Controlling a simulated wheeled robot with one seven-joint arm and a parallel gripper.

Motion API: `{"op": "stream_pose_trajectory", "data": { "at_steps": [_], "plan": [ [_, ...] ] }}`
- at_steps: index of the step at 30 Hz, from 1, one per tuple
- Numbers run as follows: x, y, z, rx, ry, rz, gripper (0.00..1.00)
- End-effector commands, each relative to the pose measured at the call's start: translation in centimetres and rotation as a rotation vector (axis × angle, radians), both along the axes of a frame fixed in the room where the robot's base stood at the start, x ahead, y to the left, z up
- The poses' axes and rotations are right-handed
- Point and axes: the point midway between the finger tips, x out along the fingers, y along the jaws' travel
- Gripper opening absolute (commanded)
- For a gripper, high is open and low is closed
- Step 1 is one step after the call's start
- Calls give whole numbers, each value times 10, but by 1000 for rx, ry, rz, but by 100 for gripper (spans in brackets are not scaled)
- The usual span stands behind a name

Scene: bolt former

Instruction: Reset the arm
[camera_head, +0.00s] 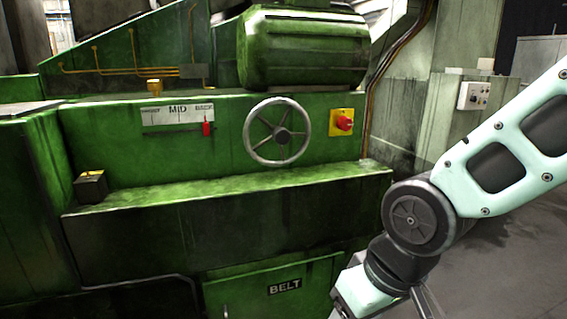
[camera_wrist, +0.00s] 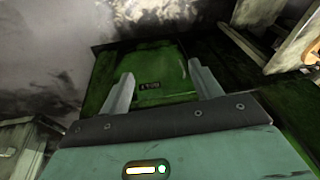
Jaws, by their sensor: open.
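My gripper (camera_wrist: 164,96) is open and empty in the wrist view, its two fingers apart with the green belt door (camera_wrist: 160,66) and its small dark label beyond them. In the head view my arm comes in from the right and bends downward in front of the green machine. Only the start of my gripper's end shows at the bottom edge there; its fingertips are out of frame. The belt door (camera_head: 240,293), marked BELT, is low on the machine, left of my arm. It looks shut.
The green machine carries a handwheel (camera_head: 277,132), a red knob on a yellow plate (camera_head: 342,122), a red slider (camera_head: 207,129) by a MID scale, and a ledge (camera_head: 235,187). A small dark box (camera_head: 91,186) sits at the ledge's left. Open floor (camera_head: 500,255) lies right.

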Motion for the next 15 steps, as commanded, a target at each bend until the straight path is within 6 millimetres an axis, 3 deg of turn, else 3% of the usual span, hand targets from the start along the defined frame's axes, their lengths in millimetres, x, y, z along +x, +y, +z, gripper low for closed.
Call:
{"op": "stream_pose_trajectory", "data": {
  "at_steps": [3, 9, 15],
  "plan": [
    [-41, -14, 3, -79, 53, 90, 64],
    [-99, -39, 8, -175, 145, 220, 64],
    [-96, -39, 48, -174, 147, 215, 64]
  ]
}}
